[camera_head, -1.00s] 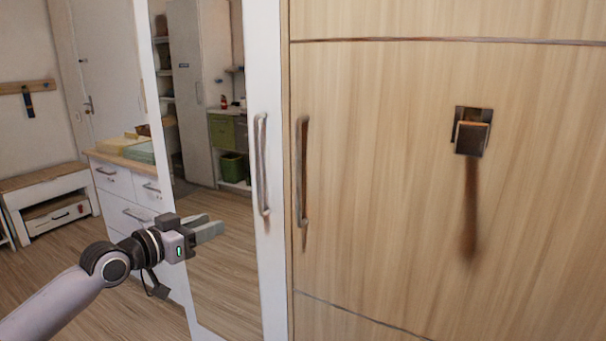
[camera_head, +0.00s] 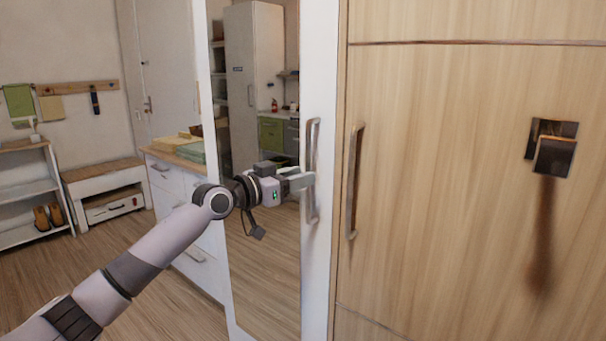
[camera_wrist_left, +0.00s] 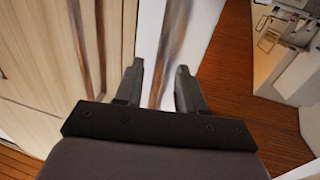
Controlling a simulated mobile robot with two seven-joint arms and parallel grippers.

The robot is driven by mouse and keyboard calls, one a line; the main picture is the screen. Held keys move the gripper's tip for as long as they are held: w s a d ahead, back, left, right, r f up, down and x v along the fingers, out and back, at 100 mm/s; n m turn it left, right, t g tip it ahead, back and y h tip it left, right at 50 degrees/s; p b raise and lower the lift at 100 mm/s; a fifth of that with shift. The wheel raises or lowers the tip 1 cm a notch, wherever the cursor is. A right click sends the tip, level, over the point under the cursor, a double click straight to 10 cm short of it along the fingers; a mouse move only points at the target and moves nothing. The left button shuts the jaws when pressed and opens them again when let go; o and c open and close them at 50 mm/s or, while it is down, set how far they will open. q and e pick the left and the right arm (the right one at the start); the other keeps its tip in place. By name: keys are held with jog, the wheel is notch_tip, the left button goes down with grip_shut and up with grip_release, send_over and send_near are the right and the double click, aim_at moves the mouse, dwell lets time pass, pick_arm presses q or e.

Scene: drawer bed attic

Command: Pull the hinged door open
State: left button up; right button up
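The white-framed mirrored door (camera_head: 319,60) stands at the centre of the head view. Its vertical metal handle (camera_head: 313,135) is on the right part of its frame. My left gripper (camera_head: 306,181) is at this handle, around its middle height. In the left wrist view my left gripper (camera_wrist_left: 161,78) has its two fingers apart. The metal handle (camera_wrist_left: 170,45) runs between them, with a visible gap to the left finger. Contact with the right finger is unclear. The door looks closed. My right gripper is not in view.
A wooden door (camera_head: 440,220) with its own vertical handle (camera_head: 353,185) is close on the right. A dark square fitting (camera_head: 555,157) is on it. White drawers (camera_head: 172,185) stand behind my left arm. A bench (camera_head: 105,175) and shoe rack (camera_head: 30,190) are farther left. Floor between is clear.

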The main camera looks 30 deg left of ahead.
pick_arm(q)
jog(key=shift+x, duration=0.85)
grip_shut()
